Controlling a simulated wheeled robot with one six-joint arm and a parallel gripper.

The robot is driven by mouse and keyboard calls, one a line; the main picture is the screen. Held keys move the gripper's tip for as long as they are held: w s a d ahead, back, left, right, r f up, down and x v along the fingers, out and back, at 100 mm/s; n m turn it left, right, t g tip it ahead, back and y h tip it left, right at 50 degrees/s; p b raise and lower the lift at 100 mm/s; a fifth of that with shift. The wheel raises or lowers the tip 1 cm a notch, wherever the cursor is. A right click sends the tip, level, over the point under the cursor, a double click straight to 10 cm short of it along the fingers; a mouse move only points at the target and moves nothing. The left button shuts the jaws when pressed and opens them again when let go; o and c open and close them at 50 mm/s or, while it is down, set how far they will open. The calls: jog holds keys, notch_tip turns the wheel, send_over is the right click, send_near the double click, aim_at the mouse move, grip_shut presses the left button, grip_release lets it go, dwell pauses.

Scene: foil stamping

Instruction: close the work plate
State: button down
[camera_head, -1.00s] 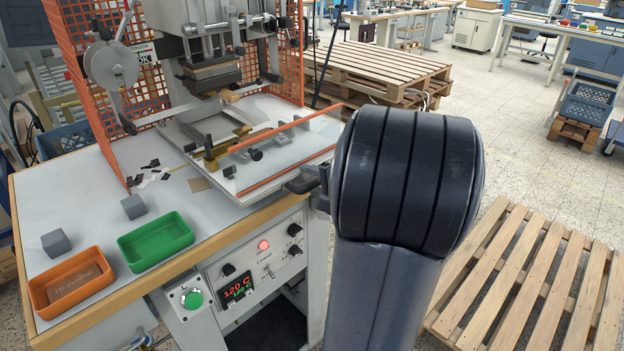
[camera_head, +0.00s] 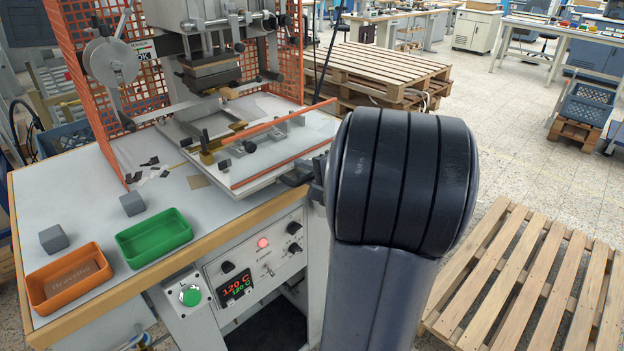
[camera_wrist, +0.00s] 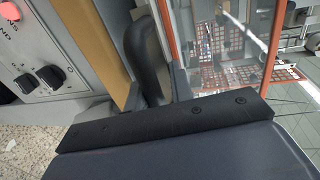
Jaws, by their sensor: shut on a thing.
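The work plate (camera_head: 262,178) is a pale sliding plate with a clear cover and orange edge strips, in the head view. It stands part way out from under the stamping head (camera_head: 213,72), over the bench's front edge. My gripper (camera_head: 306,180) is at the plate's front right side, shut on its dark handle (camera_head: 292,176). The handle also shows in the wrist view (camera_wrist: 152,62) as a curved black grip, next to the clear cover (camera_wrist: 228,45). My own arm hides much of the gripper in the head view, and the fingertips' contact is not clearly visible.
A green tray (camera_head: 154,251), an orange tray (camera_head: 58,296) and two grey blocks (camera_head: 54,239) lie on the bench at left. The control panel (camera_head: 262,262) is below the plate. An orange mesh guard (camera_head: 85,110) stands behind. Pallets (camera_head: 520,285) lie at right.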

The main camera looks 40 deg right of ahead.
aim_at(289, 164)
jog(key=b+x, duration=0.1)
jog(key=x, duration=0.1)
jog(key=b+x, duration=0.1)
jog(key=x, duration=0.2)
jog(key=shift+a+f, duration=0.1)
jog(key=shift+f, duration=0.15)
jog(key=shift+w+r, duration=0.2)
jog(key=shift+w, duration=0.35)
jog(key=c, duration=1.4)
grip_release()
jog(key=shift+r, duration=0.1)
jog(key=shift+s, duration=0.1)
jog(key=a+b+v, duration=0.1)
jog(key=v, duration=0.9)
jog(key=shift+s+d+r, duration=0.25)
jog(key=shift+d, duration=0.3)
jog(key=shift+c, duration=0.5)
